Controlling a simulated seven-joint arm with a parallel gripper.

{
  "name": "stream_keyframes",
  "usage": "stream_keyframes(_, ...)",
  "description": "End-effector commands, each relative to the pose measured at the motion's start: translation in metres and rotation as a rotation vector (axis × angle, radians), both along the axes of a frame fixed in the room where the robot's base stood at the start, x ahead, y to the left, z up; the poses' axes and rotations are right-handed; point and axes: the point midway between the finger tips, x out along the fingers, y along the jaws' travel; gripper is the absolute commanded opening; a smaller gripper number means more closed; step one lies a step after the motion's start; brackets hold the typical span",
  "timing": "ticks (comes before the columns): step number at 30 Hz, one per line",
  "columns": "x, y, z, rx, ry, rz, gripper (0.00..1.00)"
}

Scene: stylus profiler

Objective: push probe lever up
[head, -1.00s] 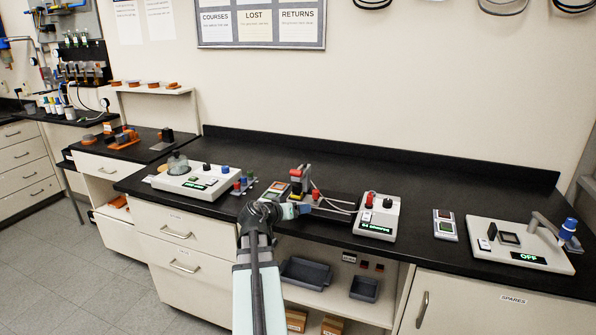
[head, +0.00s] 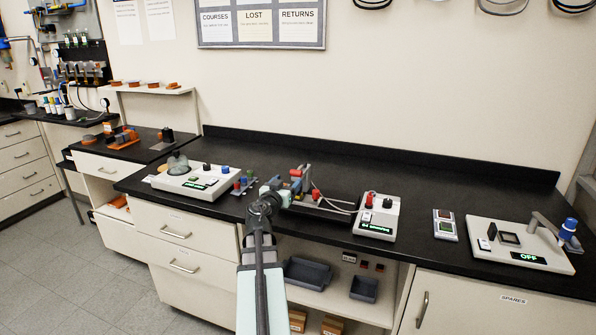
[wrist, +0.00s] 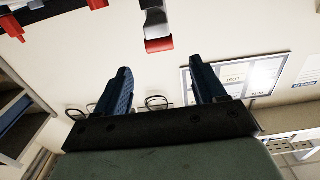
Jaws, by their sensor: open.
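The stylus profiler stands on the black bench in the head view, with a black stage, a grey post and a control box (head: 377,217). A red-ended part (head: 296,173) shows at its post. In the wrist view a grey bar with a red end (wrist: 158,44), which looks like the probe lever, hangs from the top edge, beyond the fingertips and between their lines. My gripper (wrist: 162,80) is open and empty, with its two blue fingers apart. In the head view my gripper (head: 283,196) is at the profiler's left front and hides part of it. Contact cannot be told.
A red part (wrist: 12,27) on a dark bar shows at the wrist view's upper left. A device with a glass dome (head: 190,183) stands left of the profiler. A small two-window panel (head: 445,225) and a device reading OFF (head: 520,245) stand to the right.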

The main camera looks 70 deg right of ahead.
Motion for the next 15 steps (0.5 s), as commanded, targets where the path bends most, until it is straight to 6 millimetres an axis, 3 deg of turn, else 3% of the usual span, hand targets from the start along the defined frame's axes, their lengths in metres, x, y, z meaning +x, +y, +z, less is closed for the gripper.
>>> stream_keyframes(6, 0.001, -0.043, 0.000, 0.001, 0.001, -0.002, 0.70)
stream_keyframes(15, 0.001, -0.090, 0.000, 0.001, 0.001, -0.001, 0.70)
